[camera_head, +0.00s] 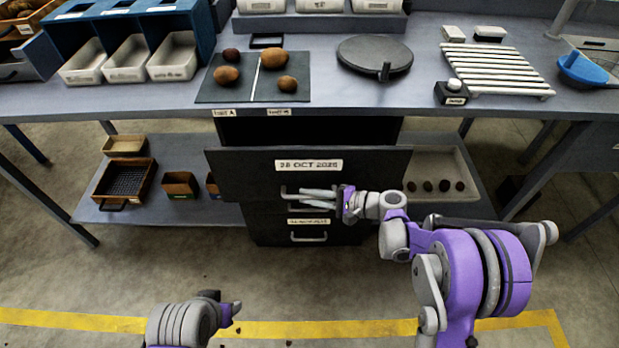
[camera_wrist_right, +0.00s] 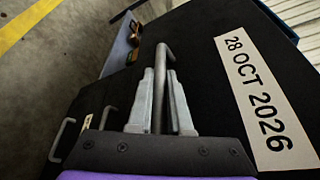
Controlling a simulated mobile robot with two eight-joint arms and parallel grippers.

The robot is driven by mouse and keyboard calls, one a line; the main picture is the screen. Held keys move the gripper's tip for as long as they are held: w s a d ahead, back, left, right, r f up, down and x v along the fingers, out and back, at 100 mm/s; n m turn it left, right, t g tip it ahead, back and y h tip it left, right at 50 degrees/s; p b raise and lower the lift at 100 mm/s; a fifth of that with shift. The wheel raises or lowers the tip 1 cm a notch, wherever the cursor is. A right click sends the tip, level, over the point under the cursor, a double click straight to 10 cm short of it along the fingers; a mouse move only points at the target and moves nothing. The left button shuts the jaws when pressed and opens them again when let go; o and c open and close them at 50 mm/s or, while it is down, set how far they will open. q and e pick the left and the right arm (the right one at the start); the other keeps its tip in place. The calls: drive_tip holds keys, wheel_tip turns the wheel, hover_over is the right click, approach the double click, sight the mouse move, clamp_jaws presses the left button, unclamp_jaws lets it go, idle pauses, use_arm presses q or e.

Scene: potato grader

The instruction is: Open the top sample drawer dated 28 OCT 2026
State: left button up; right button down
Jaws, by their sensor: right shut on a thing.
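The top drawer (camera_head: 240,172) is black, with a white label (camera_head: 308,165) reading 28 OCT 2026. Its front stands forward of the cabinet, and a dark gap shows above it under the tabletop. My right gripper (camera_head: 305,197) comes from the right and is shut on the drawer's grey bar handle (camera_head: 284,190). In the right wrist view the two fingers (camera_wrist_right: 161,105) close on either side of the handle (camera_wrist_right: 162,55), beside the date label (camera_wrist_right: 262,100). My left gripper (camera_head: 228,308) is low in the head view, away from the cabinet; its fingers cannot be made out.
Lower drawers with handles (camera_head: 308,237) sit below. The tabletop (camera_head: 330,100) holds a dark mat (camera_head: 215,93) with several potatoes, a round grey plate (camera_head: 375,55) and a white slatted rack (camera_head: 495,68). Small boxes (camera_head: 180,184) stand on the lower shelf. The floor in front looks mostly clear.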

drive_tip(key=s+b, duration=0.1)
drive_tip(key=s, duration=1.4)
drive_tip(key=shift+s+b, duration=0.35)
drive_tip(key=c, duration=0.8)
unclamp_jaws()
drive_tip(key=shift+c, duration=0.2)
drive_tip(key=shift+d, duration=0.1)
drive_tip(key=p+v, duration=0.1)
drive_tip(key=v, duration=0.9)
drive_tip(key=shift+s+d, duration=0.2)
drive_tip(key=shift+d, duration=0.05)
drive_tip(key=shift+r, duration=0.1)
